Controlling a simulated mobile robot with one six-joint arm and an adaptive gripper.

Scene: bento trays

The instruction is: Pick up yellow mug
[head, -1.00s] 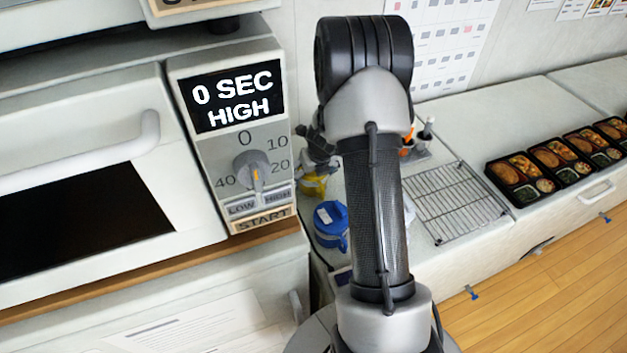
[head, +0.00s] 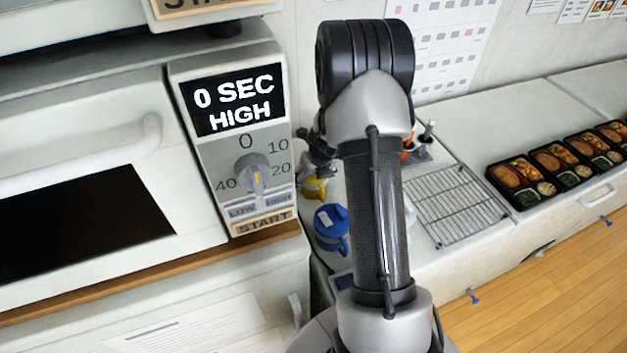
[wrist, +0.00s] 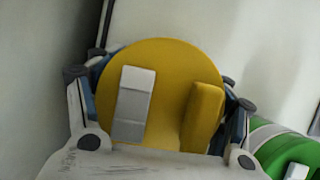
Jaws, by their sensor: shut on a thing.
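The yellow mug (wrist: 160,75) fills the middle of the wrist view, its round yellow top towards the camera with a grey-white tab and a raised yellow bar on it. My gripper (wrist: 160,108) has one finger on each side of the mug and is shut on it. In the head view the yellow mug (head: 313,188) is small, beside the oven's control panel and partly hidden by my gripper (head: 314,165). I cannot tell whether it touches the counter.
A blue lidded mug (head: 331,222) stands close in front of the yellow one. A green and white thing (wrist: 283,150) is at lower right in the wrist view. A wire rack (head: 455,205) and several bento trays (head: 520,172) lie to the right. The oven panel (head: 240,140) is close left.

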